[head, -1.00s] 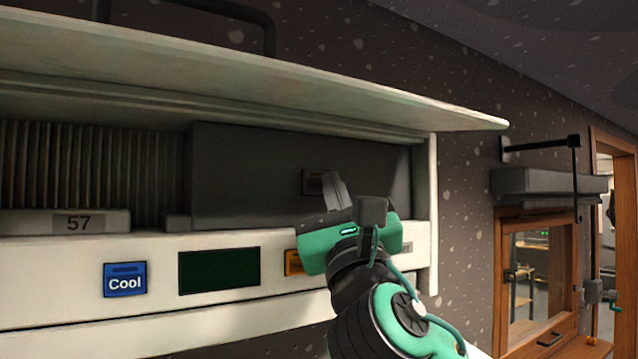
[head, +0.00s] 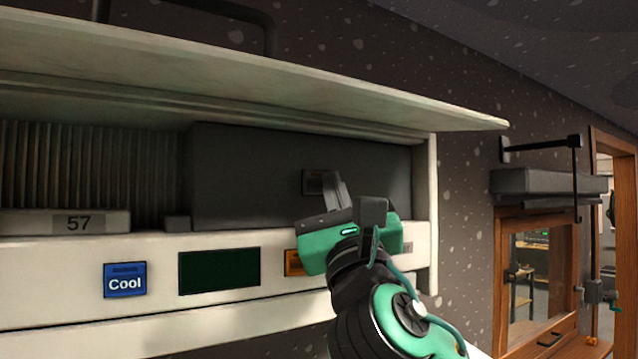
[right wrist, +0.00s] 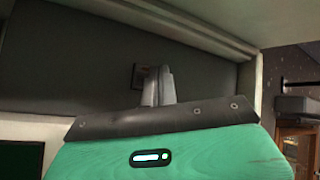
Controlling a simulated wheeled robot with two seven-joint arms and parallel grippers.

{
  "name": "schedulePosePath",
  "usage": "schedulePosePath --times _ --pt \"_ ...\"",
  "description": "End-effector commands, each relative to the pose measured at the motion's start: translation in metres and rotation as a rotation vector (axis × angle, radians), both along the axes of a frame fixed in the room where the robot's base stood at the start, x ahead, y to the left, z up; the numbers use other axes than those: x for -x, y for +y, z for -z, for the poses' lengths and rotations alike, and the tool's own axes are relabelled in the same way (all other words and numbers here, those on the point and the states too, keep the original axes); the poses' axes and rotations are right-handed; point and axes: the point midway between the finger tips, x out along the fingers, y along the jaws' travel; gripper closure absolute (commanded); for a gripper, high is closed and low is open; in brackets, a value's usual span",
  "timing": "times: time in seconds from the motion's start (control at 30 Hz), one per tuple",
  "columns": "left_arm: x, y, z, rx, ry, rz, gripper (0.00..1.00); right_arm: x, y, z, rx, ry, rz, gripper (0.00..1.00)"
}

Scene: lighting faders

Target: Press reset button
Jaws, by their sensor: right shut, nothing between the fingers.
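A small dark, framed rectangular button (head: 313,182) is set in the dark grey panel inside the wall unit. Its lettering is too dim to read, so I cannot tell for sure that it is the reset button. My right gripper (head: 330,180) is shut and empty, its fingertips just in front of that button's right part. In the right wrist view the fingers (right wrist: 156,76) overlap the right side of the dark button (right wrist: 137,76); I cannot tell whether they touch it. My left gripper is not in view.
The white strip below carries a blue Cool button (head: 125,280), a dark green screen (head: 219,271) and an orange button (head: 293,263) partly hidden by my right gripper. A raised white flap (head: 250,80) overhangs the panel. A wooden-framed window (head: 540,270) is at right.

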Motion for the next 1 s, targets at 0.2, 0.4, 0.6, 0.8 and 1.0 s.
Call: schedulePosePath --times 0.2,0.4,0.6,0.8,1.0 --pt "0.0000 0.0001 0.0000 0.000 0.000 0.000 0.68 0.0000 0.0000 0.0000 0.000 0.000 0.000 1.00" --pt "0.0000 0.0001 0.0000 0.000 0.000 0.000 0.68 0.0000 0.0000 0.0000 0.000 0.000 0.000 1.00" --pt "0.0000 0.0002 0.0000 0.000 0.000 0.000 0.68 0.0000 0.0000 0.0000 0.000 0.000 0.000 1.00" --pt "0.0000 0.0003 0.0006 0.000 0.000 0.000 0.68 -0.0015 0.0011 0.0001 0.000 0.000 0.000 1.00" --pt "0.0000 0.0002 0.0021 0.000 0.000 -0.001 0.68 -0.0060 0.0051 -0.0003 0.001 -0.001 0.000 1.00"
